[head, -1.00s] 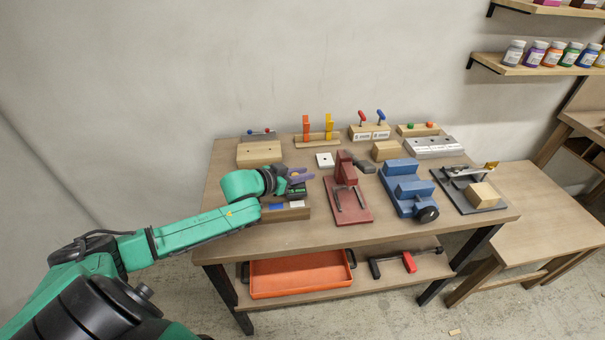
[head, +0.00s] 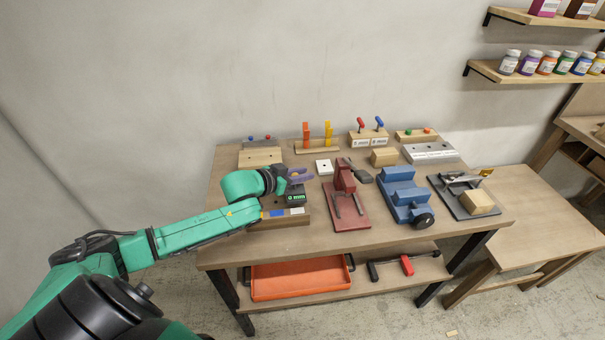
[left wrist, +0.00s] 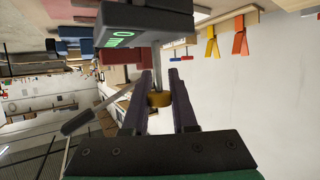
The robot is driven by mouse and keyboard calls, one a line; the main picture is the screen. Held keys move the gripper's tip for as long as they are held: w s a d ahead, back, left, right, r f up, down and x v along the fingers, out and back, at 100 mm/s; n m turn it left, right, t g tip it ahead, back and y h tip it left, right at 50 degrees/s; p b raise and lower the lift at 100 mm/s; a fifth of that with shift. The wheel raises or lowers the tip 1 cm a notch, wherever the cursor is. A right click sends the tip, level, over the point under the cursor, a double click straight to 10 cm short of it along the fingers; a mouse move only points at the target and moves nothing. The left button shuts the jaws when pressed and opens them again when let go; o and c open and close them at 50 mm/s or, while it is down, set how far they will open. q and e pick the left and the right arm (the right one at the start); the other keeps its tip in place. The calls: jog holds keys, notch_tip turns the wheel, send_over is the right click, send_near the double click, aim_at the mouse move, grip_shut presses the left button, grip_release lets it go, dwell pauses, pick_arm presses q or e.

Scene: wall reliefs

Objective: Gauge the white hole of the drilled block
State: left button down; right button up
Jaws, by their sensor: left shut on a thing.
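My left gripper (head: 302,175) is over the front left of the bench, shut on the brass-coloured knob (left wrist: 159,99) of a black gauge (head: 296,198) with a lit green display. The knob shows between the fingers (left wrist: 160,90) in the left wrist view, where the gauge body (left wrist: 125,30) is at the top. The drilled block (head: 284,221) is wooden with blue and white marks on its front edge. The gauge is at its top, just behind the white mark (head: 297,211). The gauge hides the white hole; I cannot tell whether its tip is inside. My right gripper is not in view.
A red vise (head: 346,205) stands just right of the block and a blue vise (head: 402,194) farther right. An orange tray (head: 290,281) is on the lower shelf.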

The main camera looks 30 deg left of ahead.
pick_arm(q)
jog(key=c, duration=0.7)
grip_release()
jog(key=shift+w, duration=0.1)
jog(key=shift+s+a, duration=0.2)
jog(key=shift+s, duration=0.3)
jog(key=v, duration=0.5)
jog(key=shift+s+r, duration=0.1)
jog(key=p+v, duration=0.4)
jog(key=v, duration=0.4)
jog(key=shift+s+r, duration=0.1)
jog(key=shift+r, duration=0.1)
